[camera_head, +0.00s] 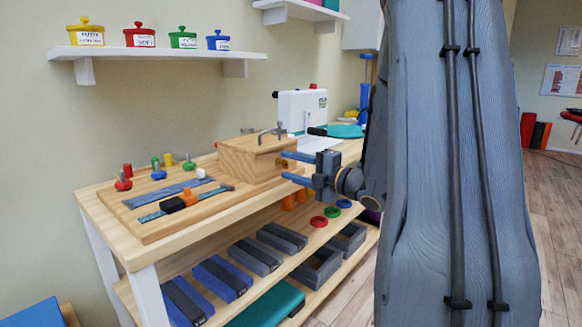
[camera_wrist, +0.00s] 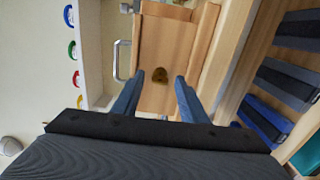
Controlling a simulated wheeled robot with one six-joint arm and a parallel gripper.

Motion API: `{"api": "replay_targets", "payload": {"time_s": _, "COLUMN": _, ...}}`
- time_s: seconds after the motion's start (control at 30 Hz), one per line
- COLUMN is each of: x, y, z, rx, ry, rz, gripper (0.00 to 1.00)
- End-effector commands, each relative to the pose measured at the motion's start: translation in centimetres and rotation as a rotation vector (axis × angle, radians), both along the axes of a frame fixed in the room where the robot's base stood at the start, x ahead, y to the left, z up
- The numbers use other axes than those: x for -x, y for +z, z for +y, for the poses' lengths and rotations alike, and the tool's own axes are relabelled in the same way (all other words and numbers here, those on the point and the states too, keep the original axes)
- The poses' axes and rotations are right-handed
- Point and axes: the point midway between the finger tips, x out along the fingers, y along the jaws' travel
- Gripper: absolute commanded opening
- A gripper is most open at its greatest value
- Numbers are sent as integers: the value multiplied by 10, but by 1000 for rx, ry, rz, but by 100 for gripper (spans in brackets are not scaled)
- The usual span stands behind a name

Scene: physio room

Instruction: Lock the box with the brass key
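The wooden box (camera_head: 250,160) stands on the workbench, with a grey metal handle or bar (camera_head: 268,132) on its top. In the wrist view the box's light wooden face (camera_wrist: 165,45) lies ahead of my gripper. A small brass-coloured piece (camera_wrist: 160,75) shows on that face; I cannot tell whether it is the key's end or a lock plate. My gripper (camera_head: 290,166) has its blue fingers apart at the right side of the box. In the wrist view my gripper (camera_wrist: 159,80) is open, with the brass piece between its fingertips in line of sight. Contact cannot be told.
A wooden board (camera_head: 160,205) with coloured knobs and strips lies on the bench's left. Weights (camera_head: 220,278) and grey bins (camera_head: 318,268) fill the lower shelf. A wall shelf (camera_head: 150,52) with putty pots hangs above. A white device (camera_head: 302,110) stands behind the box.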

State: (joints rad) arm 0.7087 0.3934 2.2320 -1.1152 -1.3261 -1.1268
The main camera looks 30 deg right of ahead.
Motion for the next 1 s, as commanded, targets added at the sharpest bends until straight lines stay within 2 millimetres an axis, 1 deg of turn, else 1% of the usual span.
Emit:
{"api": "replay_targets", "payload": {"time_s": 0.3, "x": 46, "y": 0, "z": -18, "rx": -1, "ry": -4, "rz": 1, "gripper": 39}}
{"api": "replay_targets", "payload": {"time_s": 0.4, "x": 58, "y": 0, "z": -23, "rx": 0, "ry": -4, "rz": 1, "gripper": 39}}
{"api": "replay_targets", "payload": {"time_s": 0.5, "x": 66, "y": 0, "z": -25, "rx": 0, "ry": -4, "rz": 1, "gripper": 39}}
{"api": "replay_targets", "payload": {"time_s": 0.63, "x": 70, "y": 0, "z": -26, "rx": 0, "ry": -1, "rz": 0, "gripper": 39}}
{"api": "replay_targets", "payload": {"time_s": 1.0, "x": 70, "y": 0, "z": -26, "rx": 0, "ry": -1, "rz": 0, "gripper": 39}}
